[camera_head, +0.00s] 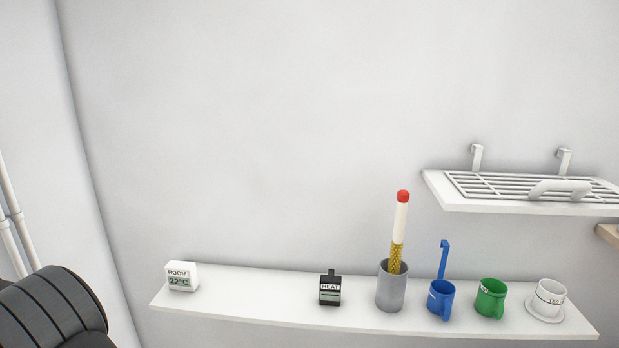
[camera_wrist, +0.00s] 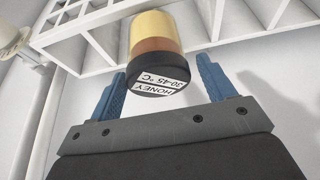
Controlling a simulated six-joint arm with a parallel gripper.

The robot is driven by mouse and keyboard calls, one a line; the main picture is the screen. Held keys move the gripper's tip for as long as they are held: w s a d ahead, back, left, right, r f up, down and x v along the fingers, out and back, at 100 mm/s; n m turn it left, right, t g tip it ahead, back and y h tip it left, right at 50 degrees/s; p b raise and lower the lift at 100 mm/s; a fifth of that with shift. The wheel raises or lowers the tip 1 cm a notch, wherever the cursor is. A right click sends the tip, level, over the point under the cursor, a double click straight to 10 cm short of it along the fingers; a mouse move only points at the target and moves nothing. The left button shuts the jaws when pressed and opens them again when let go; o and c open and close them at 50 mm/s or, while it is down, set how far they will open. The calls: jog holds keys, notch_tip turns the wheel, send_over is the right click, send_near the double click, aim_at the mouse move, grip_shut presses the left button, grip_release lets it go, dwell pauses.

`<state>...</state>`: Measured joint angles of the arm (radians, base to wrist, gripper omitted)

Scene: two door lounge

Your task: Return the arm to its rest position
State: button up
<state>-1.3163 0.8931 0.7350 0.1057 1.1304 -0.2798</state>
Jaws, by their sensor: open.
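In the wrist view my gripper (camera_wrist: 161,72) has two blue fingers, spread apart with a gap between them. A honey jar (camera_wrist: 155,38) shows beyond and between the fingertips. It has a yellow and brown body and a black end with a white label reading HONEY 30-45 °C. I cannot tell whether a finger touches it. The gripper does not show in the head view.
A white slatted rack (camera_wrist: 90,27) lies behind the jar. In the head view a white shelf (camera_head: 240,301) holds a room thermometer (camera_head: 181,276), heat device (camera_head: 330,289), grey holder (camera_head: 391,288) and several cups. A wire rack (camera_head: 500,187) sits on an upper shelf.

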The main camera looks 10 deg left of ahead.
notch_tip(320, 180, down, 3)
jog(key=shift+r, duration=0.15)
jog(key=v, duration=1.2)
jog(key=x, duration=1.1)
jog(key=shift+a+f, duration=0.1)
jog(key=shift+f, duration=0.3)
jog(key=shift+a, duration=0.2)
notch_tip(320, 180, up, 4)
jog(key=shift+d+f, duration=0.1)
jog(key=w+d+r, duration=0.7)
jog(key=w+d, duration=0.1)
jog(key=w+d+f+m, duration=0.2)
jog(key=w+d+f, duration=0.1)
jog(key=w+d, duration=0.85)
jog(key=w+d+f+m+t, duration=0.1)
jog(key=w+d+f+m, duration=0.1)
jog(key=w+d, duration=0.4)
jog(key=w+d+f+m+t, duration=0.1)
jog(key=w+d, duration=0.6)
jog(key=d, duration=1)
jog(key=w+d+f+m+t+h, duration=0.1)
jog(key=w+d+f+m, duration=0.2)
jog(key=w+d, duration=0.4)
jog(key=d, duration=0.4)
jog(key=shift+w+d+f, duration=0.15)
jog(key=shift+d, duration=0.1)
